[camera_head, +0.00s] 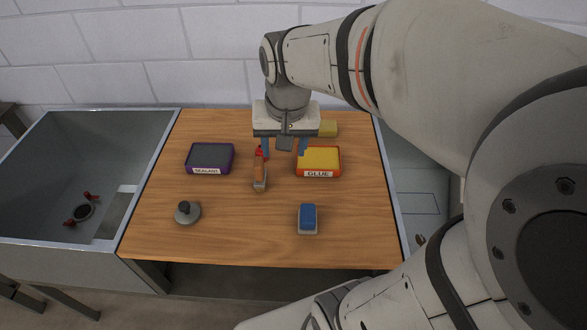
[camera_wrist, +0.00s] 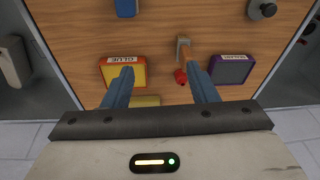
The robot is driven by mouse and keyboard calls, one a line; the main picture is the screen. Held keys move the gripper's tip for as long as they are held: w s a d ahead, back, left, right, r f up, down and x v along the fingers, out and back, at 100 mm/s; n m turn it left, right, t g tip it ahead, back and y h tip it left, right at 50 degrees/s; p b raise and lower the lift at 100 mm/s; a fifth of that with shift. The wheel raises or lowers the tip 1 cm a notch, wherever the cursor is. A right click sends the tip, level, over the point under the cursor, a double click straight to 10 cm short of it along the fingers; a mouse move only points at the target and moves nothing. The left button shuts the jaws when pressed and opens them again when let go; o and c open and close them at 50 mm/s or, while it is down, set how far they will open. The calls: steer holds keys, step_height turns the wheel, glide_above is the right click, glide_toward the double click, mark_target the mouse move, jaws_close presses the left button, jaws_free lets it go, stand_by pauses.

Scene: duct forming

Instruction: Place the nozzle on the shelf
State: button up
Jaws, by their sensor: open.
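No part is plainly recognisable as the nozzle. A small red piece (camera_head: 261,152) is by the far end of an orange-handled tool (camera_head: 259,175) on the wooden table (camera_head: 225,235). In the wrist view the red piece (camera_wrist: 180,76) shows between my finger lines, nearer the right finger. A grey knobbed disc (camera_head: 187,213) is at the table's front left. My gripper (camera_head: 284,150) is open and empty, pointing down over the far middle of the table. Its fingers (camera_wrist: 162,78) also show in the wrist view. I cannot make out the shelf with certainty.
A purple SEALANT tray (camera_head: 210,158) is left of my gripper; an orange GLUE tray (camera_head: 318,161) is right. A blue-topped block (camera_head: 308,218) is at front, a yellow block (camera_head: 329,129) behind. A grey basin (camera_head: 60,150) at left holds a red-handled part (camera_head: 82,211).

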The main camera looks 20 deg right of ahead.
steer(key=s+f+n, duration=0.1)
steer(key=s+n, duration=0.2)
steer(key=s, duration=0.5)
steer(key=shift+s+f+t, duration=0.15)
steer(key=shift+f+t, duration=0.15)
steer(key=shift+t, duration=0.1)
steer(key=shift+a, duration=0.1)
stand_by(0.5)
